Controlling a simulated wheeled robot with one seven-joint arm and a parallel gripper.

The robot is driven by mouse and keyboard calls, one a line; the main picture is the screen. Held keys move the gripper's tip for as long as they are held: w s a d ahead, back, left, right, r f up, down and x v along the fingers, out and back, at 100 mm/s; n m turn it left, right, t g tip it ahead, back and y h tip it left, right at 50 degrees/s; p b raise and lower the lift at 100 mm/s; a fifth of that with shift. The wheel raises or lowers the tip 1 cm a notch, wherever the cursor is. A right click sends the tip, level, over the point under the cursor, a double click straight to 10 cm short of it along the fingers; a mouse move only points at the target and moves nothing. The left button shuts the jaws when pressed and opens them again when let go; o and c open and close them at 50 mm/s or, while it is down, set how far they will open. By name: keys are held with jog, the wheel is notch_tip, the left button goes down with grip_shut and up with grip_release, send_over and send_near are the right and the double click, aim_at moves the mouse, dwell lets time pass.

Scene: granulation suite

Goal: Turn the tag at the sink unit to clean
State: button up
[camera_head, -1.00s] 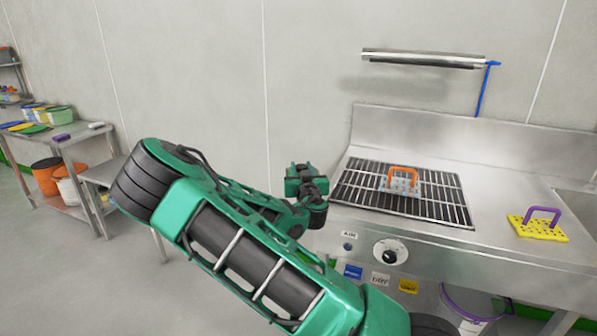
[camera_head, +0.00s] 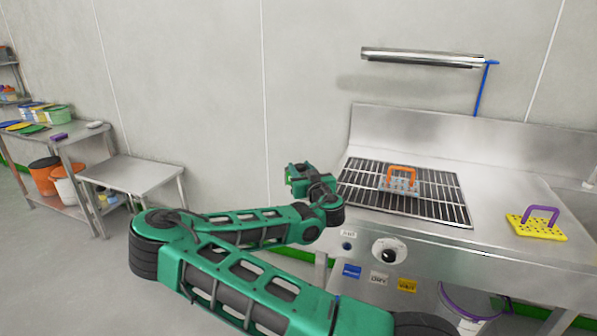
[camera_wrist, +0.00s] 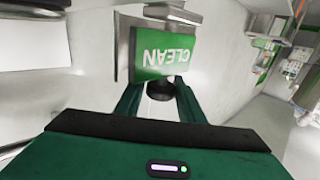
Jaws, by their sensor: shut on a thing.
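The tag (camera_wrist: 165,52) shows a green face with the word CLEAN, upside down in the wrist view. It sits against a grey metal backing. A short black knob (camera_wrist: 161,90) lies at its edge, between my fingers. My gripper (camera_wrist: 160,98) is shut on this knob. In the head view my gripper (camera_head: 298,180) is at the left end of the steel sink unit (camera_head: 420,240), and the tag cannot be made out there. How the knob joins the tag is not clear.
A grate (camera_head: 440,203) with an orange-handled block (camera_head: 401,180) is on the unit. A yellow block with a purple handle (camera_head: 537,226) lies to its right. A dial (camera_head: 388,251) is on the front. A low steel table (camera_head: 133,174) stands at left.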

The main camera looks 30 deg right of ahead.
jog(key=shift+s+d+r+y, duration=0.15)
jog(key=shift+s+d+y, duration=0.1)
jog(key=shift+d+y, duration=0.1)
jog(key=shift+c, duration=0.4)
jog(key=shift+w+a+r+n+y, duration=0.1)
jog(key=shift+a+r+n+y, duration=0.15)
jog(key=shift+n+y, duration=0.5)
jog(key=o, duration=1)
jog(key=shift+o, duration=0.2)
jog(key=shift+a, duration=0.1)
jog(key=shift+f+t, duration=0.1)
jog(key=shift+t, duration=0.2)
